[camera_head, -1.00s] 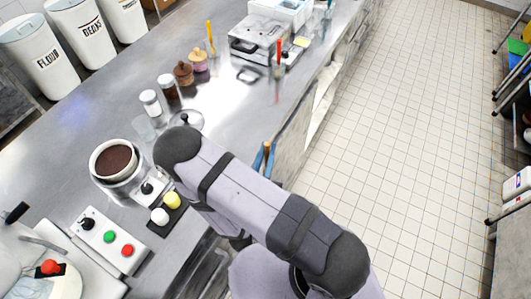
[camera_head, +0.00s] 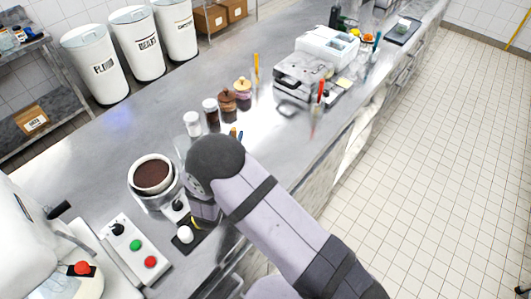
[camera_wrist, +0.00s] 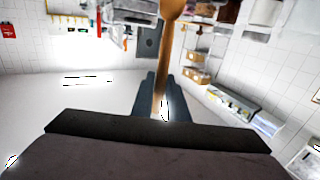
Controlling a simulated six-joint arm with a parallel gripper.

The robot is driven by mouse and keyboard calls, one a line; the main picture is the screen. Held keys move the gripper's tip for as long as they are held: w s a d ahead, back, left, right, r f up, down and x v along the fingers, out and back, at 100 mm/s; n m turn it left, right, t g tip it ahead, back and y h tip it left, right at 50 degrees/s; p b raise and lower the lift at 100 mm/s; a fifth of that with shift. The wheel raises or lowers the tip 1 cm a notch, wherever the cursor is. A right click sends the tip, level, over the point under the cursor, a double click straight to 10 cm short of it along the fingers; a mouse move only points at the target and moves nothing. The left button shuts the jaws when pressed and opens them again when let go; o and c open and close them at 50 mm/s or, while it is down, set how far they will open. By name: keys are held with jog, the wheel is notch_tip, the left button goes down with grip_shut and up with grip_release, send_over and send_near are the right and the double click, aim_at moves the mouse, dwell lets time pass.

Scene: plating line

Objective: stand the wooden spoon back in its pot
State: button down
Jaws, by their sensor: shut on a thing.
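In the wrist view, the wooden spoon (camera_wrist: 167,58) stands up between the dark fingers of my gripper (camera_wrist: 160,97), which is shut on its handle. The spoon's wider end runs out of the top of that view. In the head view only the tips of my gripper (camera_head: 236,133) show past my arm, with a bit of brown between them, near the jars; my arm hides the rest. A round pot (camera_head: 133,178) with a pale rim and dark brown contents stands on the steel bench, left of my arm. I cannot tell whether it is the spoon's own pot.
Lidded jars (camera_head: 228,100) stand in a row beyond my arm. A clear glass (camera_head: 182,148) is between the pot and the jars. A control box (camera_head: 135,246) with green and red buttons is in front of the pot. A grey appliance (camera_head: 303,72) stands farther back.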

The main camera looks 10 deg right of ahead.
jog(key=w+a+r+n+y, duration=0.2)
jog(key=w+a+r+y, duration=0.2)
jog(key=a, duration=0.5)
jog(key=w+a+r+n+y, duration=0.3)
jog(key=w+a+r+y, duration=0.1)
jog(key=a, duration=0.6)
jog(key=shift+w+r+n+y, duration=0.3)
jog(key=shift+w+r, duration=0.4)
jog(key=shift+w, duration=0.1)
jog(key=shift+f, duration=0.1)
notch_tip(320, 180, down, 12)
jog(key=b, duration=0.8)
jog(key=shift+r+b, duration=0.2)
jog(key=shift+b, duration=0.1)
